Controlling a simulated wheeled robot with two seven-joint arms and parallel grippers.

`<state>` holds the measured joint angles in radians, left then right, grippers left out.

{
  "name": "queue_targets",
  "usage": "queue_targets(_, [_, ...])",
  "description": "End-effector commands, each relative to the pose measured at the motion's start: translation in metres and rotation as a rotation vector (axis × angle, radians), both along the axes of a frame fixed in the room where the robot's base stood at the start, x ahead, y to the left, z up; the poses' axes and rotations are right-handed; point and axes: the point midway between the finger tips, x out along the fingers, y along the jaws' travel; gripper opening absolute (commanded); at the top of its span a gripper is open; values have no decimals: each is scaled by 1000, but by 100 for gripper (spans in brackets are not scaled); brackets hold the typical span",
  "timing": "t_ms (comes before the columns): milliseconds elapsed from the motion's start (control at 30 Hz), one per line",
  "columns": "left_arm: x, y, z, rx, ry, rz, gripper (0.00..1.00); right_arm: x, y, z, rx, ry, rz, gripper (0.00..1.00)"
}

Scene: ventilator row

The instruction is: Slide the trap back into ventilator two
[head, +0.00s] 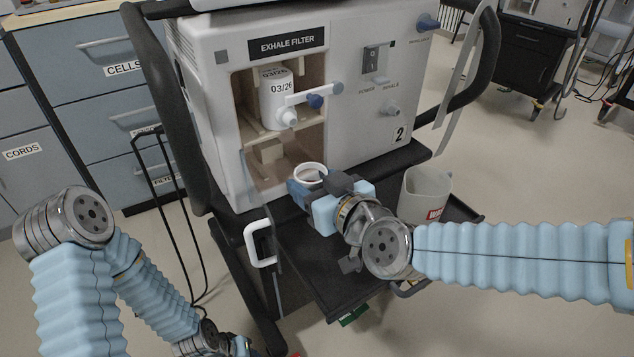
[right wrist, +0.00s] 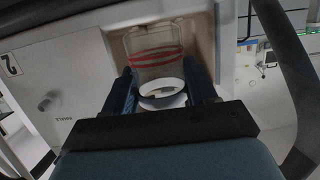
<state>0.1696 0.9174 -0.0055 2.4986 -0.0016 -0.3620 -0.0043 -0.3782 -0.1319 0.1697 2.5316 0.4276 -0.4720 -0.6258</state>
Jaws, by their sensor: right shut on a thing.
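Ventilator two (head: 352,130) is a white unit with an open bay under its EXHALE FILTER label. A white filter (head: 277,100) marked 03/26 sits in the upper part of the bay. My right gripper (head: 312,185) is shut on the trap, at the front of the bay's lower opening. The trap's white ring (head: 310,173) shows above the fingers. In the right wrist view (right wrist: 162,98) the fingers flank the ring, and the trap's clear cup (right wrist: 155,62) with red bands shows beyond it against the opening. Only part of my left gripper shows at the bottom edge; its fingers are cut off.
A clear door with a white handle (head: 259,243) stands open left of the trap. A black shelf (head: 335,285) lies below. A whitish container (head: 428,188) with a red label stands right of my gripper. Blue drawers (head: 95,85) are at the left.

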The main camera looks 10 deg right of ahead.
Motion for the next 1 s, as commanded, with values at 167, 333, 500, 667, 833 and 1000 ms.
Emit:
queue_targets(167, [0,0,0,0,0,0,36,15,8,0,0,0,1,16])
queue_targets(333, [0,0,0,0,0,0,36,29,15,0,0,0,1,16])
queue_targets(500, [0,0,-1,0,0,0,36,43,21,0,-1,0,1,16])
queue_targets(667, [0,0,-1,0,0,0,36,57,27,0,-1,0,1,16])
queue_targets(833, [0,0,-1,0,0,0,36,71,34,-1,0,0,1,16])
queue_targets(1000, [0,0,0,0,0,0,36,85,40,0,0,0,0,16])
